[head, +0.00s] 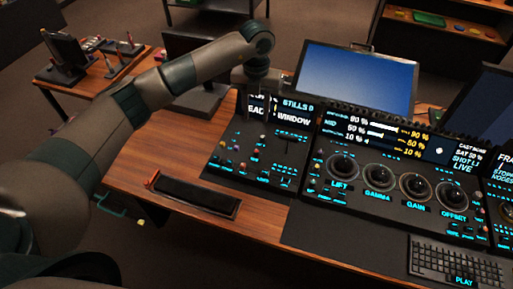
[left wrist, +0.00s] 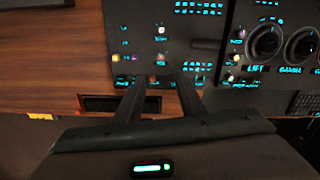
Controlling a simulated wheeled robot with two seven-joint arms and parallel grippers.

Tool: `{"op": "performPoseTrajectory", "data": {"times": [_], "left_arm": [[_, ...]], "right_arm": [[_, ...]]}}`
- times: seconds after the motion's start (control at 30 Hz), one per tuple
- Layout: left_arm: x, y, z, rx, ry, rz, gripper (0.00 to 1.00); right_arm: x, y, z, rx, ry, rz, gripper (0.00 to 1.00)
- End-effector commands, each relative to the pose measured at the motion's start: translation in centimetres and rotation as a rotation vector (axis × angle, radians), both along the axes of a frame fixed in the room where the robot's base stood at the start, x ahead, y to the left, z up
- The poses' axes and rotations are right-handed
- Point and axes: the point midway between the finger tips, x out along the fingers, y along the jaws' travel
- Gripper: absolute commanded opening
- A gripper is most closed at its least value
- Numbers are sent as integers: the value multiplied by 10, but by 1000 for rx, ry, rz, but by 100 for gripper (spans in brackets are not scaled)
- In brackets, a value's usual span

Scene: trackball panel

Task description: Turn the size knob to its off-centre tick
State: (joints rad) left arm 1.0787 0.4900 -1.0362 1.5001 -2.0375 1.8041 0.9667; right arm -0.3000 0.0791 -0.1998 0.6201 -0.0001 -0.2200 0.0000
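The left panel (head: 262,150) of the console carries several small coloured knobs, including a yellowish one (left wrist: 115,57), a pink one (left wrist: 160,57) and a white one (left wrist: 158,30). Their labels are too small to read, so I cannot tell which is the size knob or where its ticks lie. My left gripper (head: 262,106) hangs over the upper part of this panel, partly hiding its screen. In the left wrist view its two fingers (left wrist: 160,78) are spread with nothing between them, apart from the knobs. My right gripper is not in view.
Right of the left panel are big ringed trackballs (head: 378,177) and a keyboard (head: 455,262). A monitor (head: 357,78) stands behind. A dark tray (head: 196,196) lies in front on the wooden desk (head: 140,160). The space above the left panel's lower part is clear.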

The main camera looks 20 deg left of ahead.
Motion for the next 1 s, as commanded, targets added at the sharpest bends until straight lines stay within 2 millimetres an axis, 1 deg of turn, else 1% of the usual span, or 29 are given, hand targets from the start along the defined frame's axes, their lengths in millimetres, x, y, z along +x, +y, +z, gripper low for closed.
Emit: {"op": "performPoseTrajectory", "data": {"times": [0.27,0.47,0.67,1.0], "left_arm": [[0,-1,-2,-4,1,-1,36],[-1,-1,-13,-6,4,0,36],[-1,-1,-37,-6,5,-1,36],[-2,-2,-97,-6,4,0,36]], "right_arm": [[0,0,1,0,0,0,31],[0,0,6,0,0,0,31],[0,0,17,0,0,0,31],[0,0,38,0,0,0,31]]}}
